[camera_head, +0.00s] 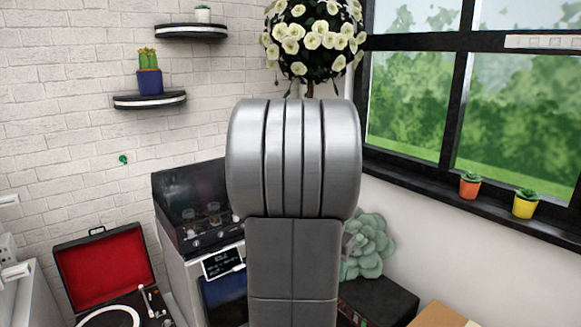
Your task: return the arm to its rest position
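A grey metal part of my own arm, a ribbed rounded joint above a flat dark link, stands upright in the middle of the head view. It covers the centre of the scene. My gripper is not in view, so I cannot see whether it holds anything.
A black machine (190,205) stands on a cabinet left of my arm. An open red-lined record player (105,275) is at lower left. Shelves with a cactus pot (149,82) hang on the brick wall. A flowering tree (312,40) and a dark box (378,300) are behind my arm. Pots (469,186) line the windowsill.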

